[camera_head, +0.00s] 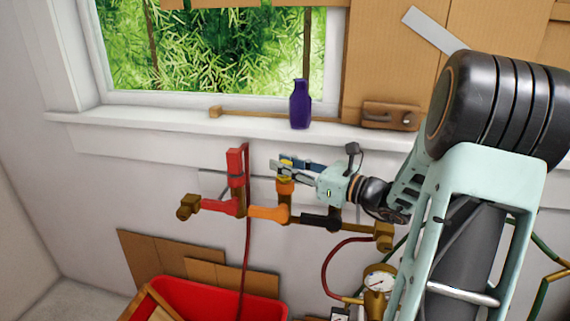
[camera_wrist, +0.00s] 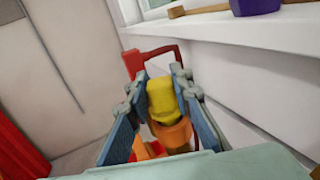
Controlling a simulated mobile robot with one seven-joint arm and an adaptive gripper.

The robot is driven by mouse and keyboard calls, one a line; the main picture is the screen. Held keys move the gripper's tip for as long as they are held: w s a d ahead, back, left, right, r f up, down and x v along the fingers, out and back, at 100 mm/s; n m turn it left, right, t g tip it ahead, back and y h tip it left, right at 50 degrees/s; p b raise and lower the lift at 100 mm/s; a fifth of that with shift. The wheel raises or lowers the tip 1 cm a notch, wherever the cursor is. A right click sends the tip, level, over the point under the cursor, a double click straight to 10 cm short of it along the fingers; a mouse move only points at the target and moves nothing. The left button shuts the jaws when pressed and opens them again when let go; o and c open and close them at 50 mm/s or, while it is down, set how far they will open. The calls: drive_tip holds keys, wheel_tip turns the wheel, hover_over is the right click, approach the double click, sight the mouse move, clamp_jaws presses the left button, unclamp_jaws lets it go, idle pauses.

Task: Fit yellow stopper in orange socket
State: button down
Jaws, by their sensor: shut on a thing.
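The yellow stopper (camera_wrist: 161,99) is between the two blue fingers of my gripper (camera_wrist: 160,82) in the wrist view. In the head view only a small part of the stopper (camera_head: 286,163) shows between the fingers of my gripper (camera_head: 281,164). The orange socket (camera_head: 285,187) is an upright opening on the wall pipework, directly below the fingers. In the wrist view the socket (camera_wrist: 174,133) sits just under the stopper, and the two overlap. I cannot tell whether the stopper is inside the socket or just above it.
A red pipe fitting with an upright red part (camera_head: 236,165) stands left of the socket. A black pipe section (camera_head: 321,221) and a gauge (camera_head: 378,281) are to the right. A purple bottle (camera_head: 300,105) stands on the sill above. A red bin (camera_head: 220,297) is below.

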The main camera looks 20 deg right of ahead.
drive_tip(key=shift+f+b, duration=0.4)
drive_tip(key=shift+f, duration=0.15)
drive_tip(key=c, duration=2)
unclamp_jaws()
drive_tip(key=shift+p+v, duration=1.15)
drive_tip(key=shift+v, duration=4.35)
drive_tip(key=shift+f, duration=0.15)
